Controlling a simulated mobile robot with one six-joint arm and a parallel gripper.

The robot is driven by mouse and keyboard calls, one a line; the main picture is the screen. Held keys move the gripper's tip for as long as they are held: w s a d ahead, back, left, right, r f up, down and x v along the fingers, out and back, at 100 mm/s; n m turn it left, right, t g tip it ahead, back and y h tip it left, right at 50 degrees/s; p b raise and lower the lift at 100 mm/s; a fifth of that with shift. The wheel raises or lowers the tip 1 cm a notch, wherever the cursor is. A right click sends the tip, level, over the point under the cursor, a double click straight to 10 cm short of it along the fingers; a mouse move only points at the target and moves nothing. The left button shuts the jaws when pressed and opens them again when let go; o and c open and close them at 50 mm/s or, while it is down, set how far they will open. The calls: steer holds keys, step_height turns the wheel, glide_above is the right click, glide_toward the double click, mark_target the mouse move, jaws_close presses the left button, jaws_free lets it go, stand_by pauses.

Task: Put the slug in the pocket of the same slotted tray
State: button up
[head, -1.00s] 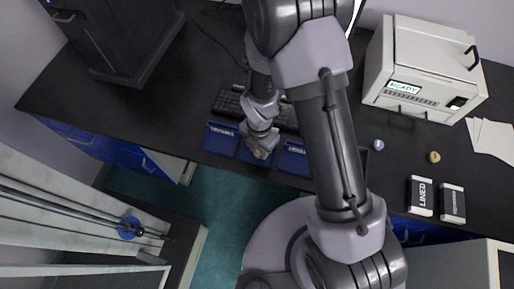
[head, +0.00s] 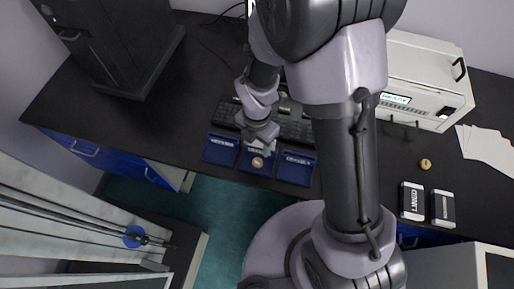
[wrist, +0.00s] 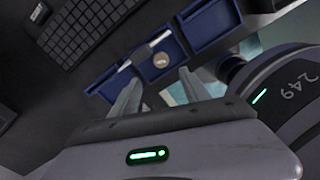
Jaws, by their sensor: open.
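A small round tan slug (head: 257,162) lies in the middle blue tray (head: 246,168) of a row of three. In the wrist view the slug (wrist: 161,60) rests inside the tray (wrist: 150,74), apart from both fingers. A pale strip lies across the tray beside it. I cannot make out the pocket's outline, so I cannot tell whether the slug is seated in it. My gripper (head: 262,147) is just above the tray. In the wrist view its two fingers (wrist: 158,84) are spread with nothing between them.
Blue trays stand close on the left (head: 220,149) and right (head: 296,168). A keyboard (head: 290,130) lies behind them. A white machine (head: 420,85), a tan disc (head: 426,163) and two labelled boxes (head: 412,201) are at the right. Dark counter lies bare at the left.

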step_height(320, 180, up, 11)
steer(key=d+m+t, duration=0.1)
steer(key=d+m, duration=0.1)
steer(key=m, duration=0.6)
steer(key=s+d+r+m+t+y, duration=0.1)
steer(key=s+d+r+m+t, duration=0.1)
steer(key=s+r+m, duration=0.3)
steer(key=s+d+r+m+t+y, duration=0.1)
steer(key=s+r+m, duration=0.5)
steer(key=r+m, duration=0.6)
steer(key=d+m+t, duration=0.1)
steer(key=m, duration=0.6)
steer(key=shift+s+d+r+t, duration=0.15)
steer(key=shift+d+r+t, duration=0.2)
steer(key=shift+t, duration=0.05)
